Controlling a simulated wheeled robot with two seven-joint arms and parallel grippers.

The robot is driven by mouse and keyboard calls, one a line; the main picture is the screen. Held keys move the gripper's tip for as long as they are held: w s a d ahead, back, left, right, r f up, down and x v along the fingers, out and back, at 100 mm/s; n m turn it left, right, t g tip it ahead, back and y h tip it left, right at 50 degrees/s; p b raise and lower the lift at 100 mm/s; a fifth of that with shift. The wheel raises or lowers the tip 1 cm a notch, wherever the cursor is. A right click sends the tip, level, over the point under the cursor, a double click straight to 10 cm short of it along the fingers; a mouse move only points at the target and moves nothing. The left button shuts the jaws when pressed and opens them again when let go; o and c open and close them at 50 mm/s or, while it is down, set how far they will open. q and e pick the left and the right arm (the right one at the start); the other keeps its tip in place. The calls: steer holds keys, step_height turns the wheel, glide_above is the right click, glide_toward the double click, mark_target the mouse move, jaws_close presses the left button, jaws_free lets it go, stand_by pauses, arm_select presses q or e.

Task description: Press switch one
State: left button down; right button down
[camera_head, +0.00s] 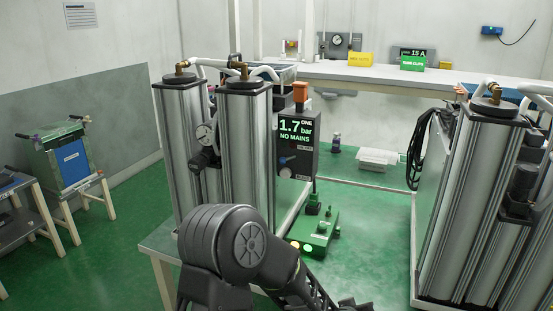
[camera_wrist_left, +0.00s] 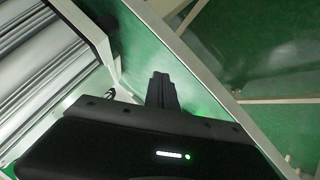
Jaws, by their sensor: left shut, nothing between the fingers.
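A dark control box (camera_head: 298,146) stands by the left pair of metal columns in the head view. Its display reads "1.7 bar NO MAINS", and a small blue-grey control (camera_head: 287,160) sits below it. Small labels are on the box, too small to read; I cannot tell which part is switch one. My left arm crosses the bottom of the head view, below the box and apart from it. In the left wrist view my left gripper (camera_wrist_left: 161,90) is shut and empty, beside a pale frame edge over green floor. My right gripper is not in view.
Left metal columns (camera_head: 245,145) stand on a pale bench (camera_head: 160,245). Another column group (camera_head: 470,190) stands at the right. A green floor unit with lit buttons (camera_head: 314,232) lies below the box. A white shelf (camera_head: 380,73) runs along the back.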

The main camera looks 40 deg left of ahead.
arm_select(q)
steer(key=w+a+r+n+t+y, duration=0.1)
steer(key=w+a+r+n+y, duration=0.1)
steer(key=a+r, duration=0.35)
steer(key=w+a+r+n+t+y, duration=0.2)
steer(key=a+r+n, duration=0.1)
steer(key=r, duration=0.5)
steer(key=n+g+y+p, duration=0.1)
steer(key=n+g+y, duration=0.2)
steer(key=n+y, duration=0.85)
glide_toward(289, 159)
steer(key=s+n+h, duration=0.1)
steer(key=s, duration=0.3)
steer(key=shift+s+a+r+n+g, duration=0.35)
steer(key=shift+s+r+n, duration=0.1)
steer(key=shift+r+n, duration=0.1)
steer(key=shift+w, duration=0.1)
steer(key=p+x, duration=0.3)
steer(key=x, duration=0.7)
